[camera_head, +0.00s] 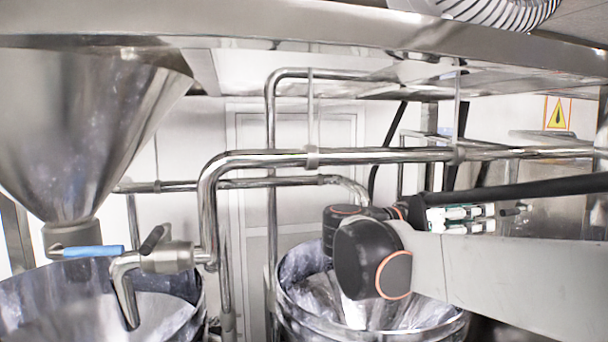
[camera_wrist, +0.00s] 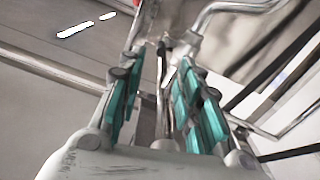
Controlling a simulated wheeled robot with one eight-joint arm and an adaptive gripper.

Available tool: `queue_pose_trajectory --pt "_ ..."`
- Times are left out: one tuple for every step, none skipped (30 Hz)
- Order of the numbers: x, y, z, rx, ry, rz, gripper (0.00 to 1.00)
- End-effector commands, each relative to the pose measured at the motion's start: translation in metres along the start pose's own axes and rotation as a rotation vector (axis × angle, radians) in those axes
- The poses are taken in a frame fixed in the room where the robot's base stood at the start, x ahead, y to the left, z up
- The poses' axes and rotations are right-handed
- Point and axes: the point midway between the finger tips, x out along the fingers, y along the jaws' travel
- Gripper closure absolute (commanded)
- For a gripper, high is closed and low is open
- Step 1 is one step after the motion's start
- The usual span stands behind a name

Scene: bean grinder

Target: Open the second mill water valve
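My gripper (camera_wrist: 158,78) fills the middle of the wrist view. Its two fingers with teal pads stand apart, with a gap between them. It also shows in the head view (camera_head: 482,215), small and side-on, right of my dark wrist joint. A metal valve-like fitting (camera_wrist: 186,42) shows just beyond the fingertips, with a bit of red (camera_wrist: 140,4) at the top edge. Thin metal parts show in the gap; I cannot tell whether the fingers touch them. In the head view the second valve cannot be made out clearly.
A second bin (camera_head: 300,300) stands below my wrist. A hopper (camera_head: 85,130) and steel pipes (camera_head: 380,156) surround the arm.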

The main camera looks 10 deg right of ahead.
Motion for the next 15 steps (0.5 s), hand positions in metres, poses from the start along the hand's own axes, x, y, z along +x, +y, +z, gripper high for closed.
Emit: queue_pose_trajectory --pt "0.011 0.000 -0.002 0.000 -0.001 0.004 0.68" --pt "0.018 0.000 -0.002 -0.001 -0.001 0.004 0.68" --pt "0.026 0.000 -0.002 -0.001 -0.002 0.004 0.68" --pt "0.032 0.000 -0.002 -0.001 -0.002 0.004 0.68" --pt "0.037 0.000 -0.002 -0.001 -0.002 0.003 0.68" --pt "0.046 0.000 -0.002 -0.001 -0.002 0.004 0.68" --pt "0.051 0.000 -0.002 -0.001 -0.002 0.003 0.68" --pt "0.057 0.001 -0.002 -0.002 -0.002 0.004 0.68" --pt "0.065 0.000 -0.002 -0.002 -0.002 0.002 0.68" --pt "0.070 0.000 -0.002 -0.002 -0.002 0.003 0.68" --pt "0.075 0.000 -0.002 -0.002 -0.002 0.003 0.68" --pt "0.081 0.000 -0.002 -0.002 -0.002 0.002 0.68" --pt "0.086 0.000 -0.002 -0.002 -0.002 0.003 0.68" --pt "0.089 -0.001 -0.002 -0.002 -0.002 0.001 0.68" --pt "0.094 -0.001 -0.002 -0.002 -0.002 0.001 0.68"
